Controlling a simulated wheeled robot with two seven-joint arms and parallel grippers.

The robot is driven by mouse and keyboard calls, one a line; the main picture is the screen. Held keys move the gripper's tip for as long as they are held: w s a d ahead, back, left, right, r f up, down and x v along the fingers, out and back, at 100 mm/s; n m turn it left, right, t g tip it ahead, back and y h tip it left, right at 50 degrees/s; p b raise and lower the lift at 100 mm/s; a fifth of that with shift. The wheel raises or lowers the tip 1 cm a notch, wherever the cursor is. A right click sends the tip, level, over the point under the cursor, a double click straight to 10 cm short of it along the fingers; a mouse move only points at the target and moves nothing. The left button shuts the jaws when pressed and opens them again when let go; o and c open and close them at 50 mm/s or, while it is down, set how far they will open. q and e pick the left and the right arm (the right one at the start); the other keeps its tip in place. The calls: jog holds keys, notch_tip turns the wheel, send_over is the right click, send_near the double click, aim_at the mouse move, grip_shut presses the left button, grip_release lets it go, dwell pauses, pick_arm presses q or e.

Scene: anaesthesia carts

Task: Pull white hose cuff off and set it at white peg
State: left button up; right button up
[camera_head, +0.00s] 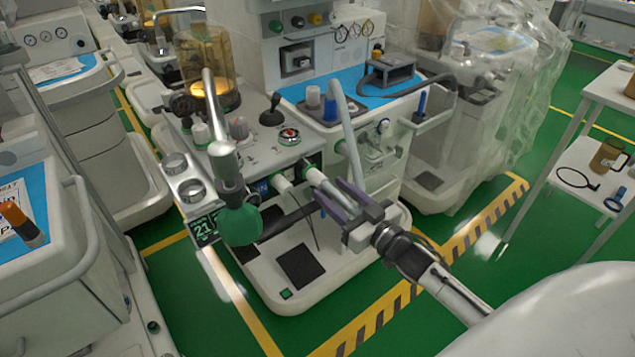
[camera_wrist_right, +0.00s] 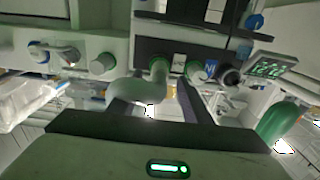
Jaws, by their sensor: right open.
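A white hose (camera_head: 347,125) comes down the front of the middle cart and bends back to the cart's front. Its white cuff (camera_head: 318,178) appears to sit on a port there; it also shows in the right wrist view (camera_wrist_right: 158,70). A short white stub (camera_head: 283,184), possibly the white peg, sticks out just left of the cuff. My right gripper (camera_head: 331,195) is open, its fingers close to the cuff and hose end. In the wrist view its dark fingers (camera_wrist_right: 163,112) stand either side of the hose end; contact is unclear. My left gripper is not seen.
A green bag (camera_head: 241,224) hangs from a metal arm left of the stub, near a lit display (camera_head: 203,228). The cart's white base (camera_head: 310,270) lies below the gripper. A plastic-covered cart (camera_head: 480,110) stands at the right. Green floor is clear in front.

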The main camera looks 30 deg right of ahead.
aim_at(324, 184)
jog(key=shift+w+a+b, duration=0.2)
jog(key=shift+w+b, duration=0.15)
jog(key=shift+w, duration=2.2)
jog(key=shift+p, duration=0.4)
jog(key=shift+c, duration=0.3)
grip_shut()
jog(key=shift+s, duration=0.15)
jog(key=shift+s+d+p, duration=0.15)
jog(key=shift+s+p, duration=0.6)
jog(key=shift+s, duration=0.7)
jog(key=shift+s+d+p, duration=0.1)
jog(key=shift+s+p, duration=0.65)
jog(key=shift+s, duration=0.65)
